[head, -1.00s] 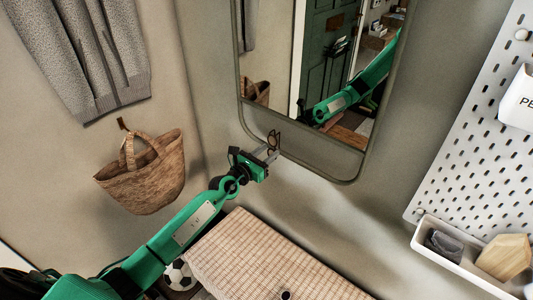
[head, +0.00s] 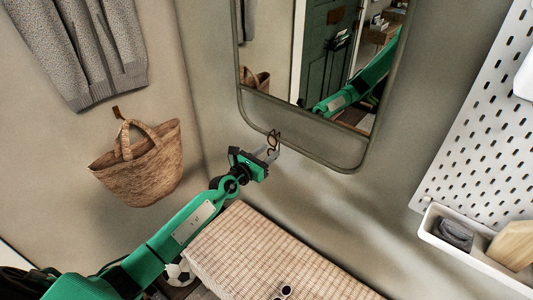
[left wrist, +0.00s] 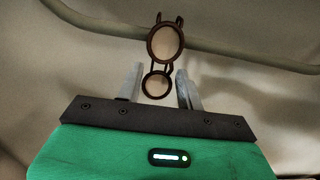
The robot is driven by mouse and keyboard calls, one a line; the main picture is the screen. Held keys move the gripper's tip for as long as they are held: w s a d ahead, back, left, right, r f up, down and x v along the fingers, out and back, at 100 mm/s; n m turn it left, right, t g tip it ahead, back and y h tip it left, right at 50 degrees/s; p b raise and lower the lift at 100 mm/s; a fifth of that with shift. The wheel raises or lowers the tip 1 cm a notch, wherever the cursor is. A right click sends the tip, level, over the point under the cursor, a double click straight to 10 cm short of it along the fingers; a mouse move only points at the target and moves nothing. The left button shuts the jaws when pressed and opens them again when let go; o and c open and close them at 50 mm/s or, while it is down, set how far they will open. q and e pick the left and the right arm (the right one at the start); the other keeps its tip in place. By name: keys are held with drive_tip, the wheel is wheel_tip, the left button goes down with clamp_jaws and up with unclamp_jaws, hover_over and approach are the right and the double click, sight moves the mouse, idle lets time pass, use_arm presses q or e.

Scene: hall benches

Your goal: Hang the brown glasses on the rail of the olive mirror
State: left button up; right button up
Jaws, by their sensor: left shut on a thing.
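The olive mirror (head: 362,158) hangs on the wall, and its rail (head: 307,152) runs below the glass with rounded corners. My left gripper (head: 270,150) is at the lower left part of this rail. It is shut on the brown glasses (head: 272,141), which stand upright with one round lens above the other. In the left wrist view, the glasses (left wrist: 161,42) rise between the fingers (left wrist: 160,72) and overlap the rail (left wrist: 225,50). Whether they touch or hook over the rail I cannot tell. My right gripper is out of view.
A woven basket (head: 140,165) and a grey garment (head: 80,50) hang at left. A pegboard (head: 480,130) with a white tray (head: 466,252) is at right.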

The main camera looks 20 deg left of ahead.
use_arm(q)
drive_tip(key=shift+f, duration=0.1)
drive_tip(key=o, duration=1.1)
drive_tip(key=shift+o, duration=0.2)
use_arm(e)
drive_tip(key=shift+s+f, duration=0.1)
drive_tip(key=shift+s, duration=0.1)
use_arm(q)
drive_tip(key=v, duration=1.4)
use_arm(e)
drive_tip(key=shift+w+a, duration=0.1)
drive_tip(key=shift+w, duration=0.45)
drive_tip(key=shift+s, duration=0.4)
use_arm(q)
drive_tip(key=shift+f, duration=0.15)
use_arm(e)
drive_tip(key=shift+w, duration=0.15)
